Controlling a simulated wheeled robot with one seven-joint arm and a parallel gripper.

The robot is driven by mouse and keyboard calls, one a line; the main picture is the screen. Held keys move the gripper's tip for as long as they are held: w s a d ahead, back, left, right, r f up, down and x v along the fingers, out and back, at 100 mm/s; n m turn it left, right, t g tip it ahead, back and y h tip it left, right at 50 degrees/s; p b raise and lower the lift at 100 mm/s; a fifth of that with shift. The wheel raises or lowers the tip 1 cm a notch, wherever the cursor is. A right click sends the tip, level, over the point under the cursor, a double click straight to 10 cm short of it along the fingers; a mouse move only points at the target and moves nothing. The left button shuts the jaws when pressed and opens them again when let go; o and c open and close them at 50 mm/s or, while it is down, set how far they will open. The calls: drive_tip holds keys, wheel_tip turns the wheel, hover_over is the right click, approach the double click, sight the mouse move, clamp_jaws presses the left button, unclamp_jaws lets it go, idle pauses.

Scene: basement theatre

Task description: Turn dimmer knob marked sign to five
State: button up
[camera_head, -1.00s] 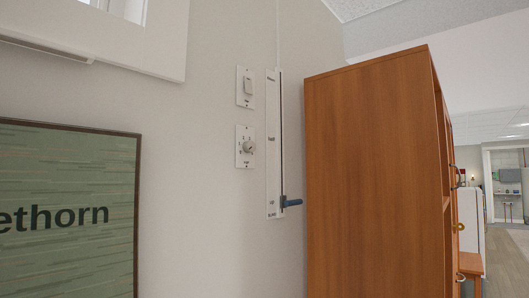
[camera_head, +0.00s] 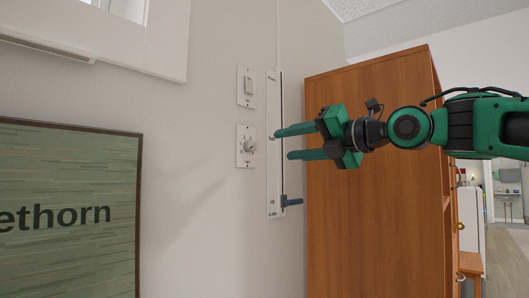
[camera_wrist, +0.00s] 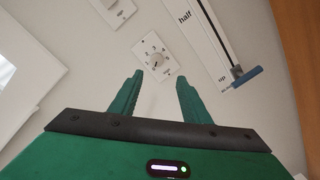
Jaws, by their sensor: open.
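A round grey dimmer knob (camera_head: 249,146) sits on a white wall plate (camera_head: 245,160) with small marks around it. It also shows in the wrist view (camera_wrist: 154,59), ahead of my fingers. The lettering on the plate is too small to read surely. My green gripper (camera_head: 282,145) is open and empty, its two fingers pointing left towards the plate. In the wrist view the fingers (camera_wrist: 158,88) are spread apart, with the knob beyond their tips and between them. They appear apart from the knob.
A switch plate (camera_head: 246,86) is above the dimmer. Right of it, a tall white slider strip (camera_head: 273,190) carries a blue handle (camera_head: 292,202) near its bottom. A wooden cabinet (camera_head: 345,240) stands to the right. A green sign (camera_head: 65,215) hangs at left.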

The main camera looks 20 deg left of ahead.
sight(252, 146)
drive_tip(key=x, duration=1.1)
drive_tip(key=shift+s+r, duration=0.2)
drive_tip(key=shift+r, duration=0.05)
